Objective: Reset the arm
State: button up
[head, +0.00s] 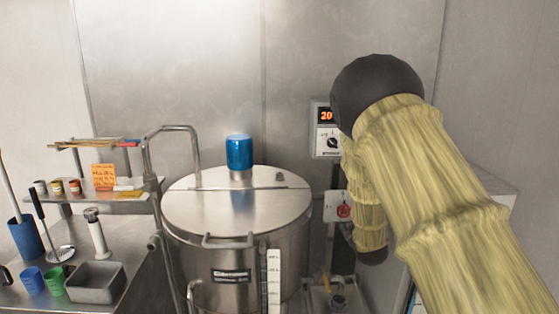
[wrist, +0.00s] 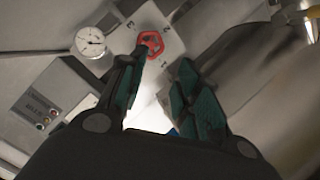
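My arm (head: 440,190), in a yellow fabric-like cover with a dark rounded joint, fills the right side of the head view. My gripper cannot be made out in the head view. In the wrist view my gripper (wrist: 158,80) shows two dark fingers with teal pads, spread apart with nothing between them. Beyond the fingertips is a red knob (wrist: 152,43) on a pale plate marked with numbers. The red knob (head: 344,211) also shows in the head view, just left of my arm. Whether a finger touches it is unclear.
A large steel vessel (head: 190,210) with a blue-capped lid (head: 239,152) stands left of my arm. A control box (head: 327,138) with a red display is on the wall. A counter with cups and a steel tray (head: 95,282) is at left. A round gauge (wrist: 90,42) shows in the wrist view.

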jog(key=s+d+f+m+g, duration=0.1)
jog(key=s+f+m+g, duration=0.45)
jog(key=s+f, duration=2.25)
jog(key=s+a+f+g, duration=0.1)
jog(key=s+f+g, duration=0.1)
jog(key=s, duration=0.9)
jog(key=s+a+f+m+g, duration=0.1)
jog(key=s+f+g, duration=0.2)
jog(key=s, duration=0.8)
jog(key=s+a+f+g, duration=0.1)
jog(key=s+f+g, duration=0.2)
jog(key=s, duration=0.8)
jog(key=shift+s+a+y, duration=0.25)
jog(key=shift+a+y, duration=0.05)
